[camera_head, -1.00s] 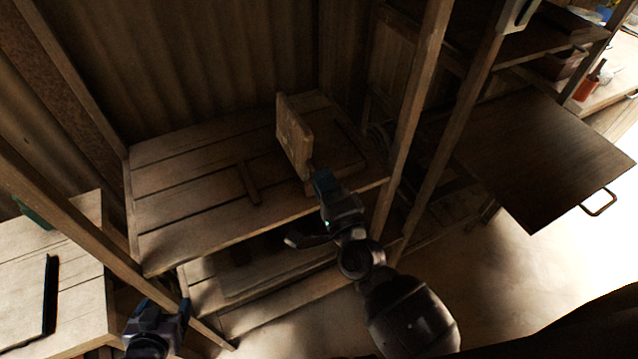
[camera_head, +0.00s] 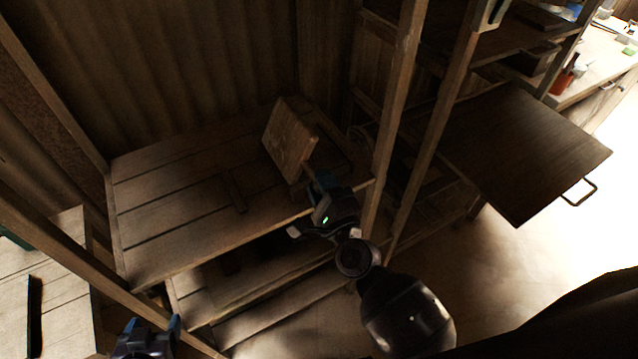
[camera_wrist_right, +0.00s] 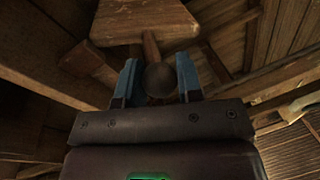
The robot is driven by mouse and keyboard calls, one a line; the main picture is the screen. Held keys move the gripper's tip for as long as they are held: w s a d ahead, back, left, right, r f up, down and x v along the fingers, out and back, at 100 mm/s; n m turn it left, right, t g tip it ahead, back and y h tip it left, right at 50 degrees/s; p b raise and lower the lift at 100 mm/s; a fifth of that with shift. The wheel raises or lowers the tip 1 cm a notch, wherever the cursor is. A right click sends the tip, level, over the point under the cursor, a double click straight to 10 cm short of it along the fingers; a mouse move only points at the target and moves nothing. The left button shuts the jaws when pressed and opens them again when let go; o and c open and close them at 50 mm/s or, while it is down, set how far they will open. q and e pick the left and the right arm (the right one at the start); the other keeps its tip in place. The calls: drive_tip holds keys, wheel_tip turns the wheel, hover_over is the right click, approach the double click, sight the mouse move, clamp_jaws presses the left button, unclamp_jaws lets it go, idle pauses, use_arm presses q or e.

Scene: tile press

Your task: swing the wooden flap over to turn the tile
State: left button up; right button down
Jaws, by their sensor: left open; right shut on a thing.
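The wooden flap (camera_head: 288,141) stands tilted up on the slatted wooden shelf, its broad face turned toward the head camera. In the right wrist view the flap (camera_wrist_right: 145,20) shows as a pale board with a short handle ending in a dark round knob (camera_wrist_right: 161,79). My right gripper (camera_head: 318,183) is at the flap's near lower corner; its blue fingers (camera_wrist_right: 160,84) are shut on the knob. My left gripper (camera_head: 148,328) is open and empty at the bottom left, well away from the flap. I cannot make out the tile.
A small wooden bar (camera_head: 234,193) lies on the shelf (camera_head: 170,225) left of the flap. A dark board with a handle (camera_head: 520,150) juts out at the right. A pale table (camera_head: 65,315) is at the lower left.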

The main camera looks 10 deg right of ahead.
drive_tip(key=shift+d, duration=0.1)
idle(0.4)
drive_tip(key=c, duration=0.8)
unclamp_jaws()
drive_tip(key=shift+s+d+f, duration=0.1)
drive_tip(key=shift+s+f, duration=0.1)
drive_tip(key=shift+s, duration=0.25)
drive_tip(key=b+v, duration=0.2)
drive_tip(key=v, duration=0.7)
drive_tip(key=shift+s, duration=0.4)
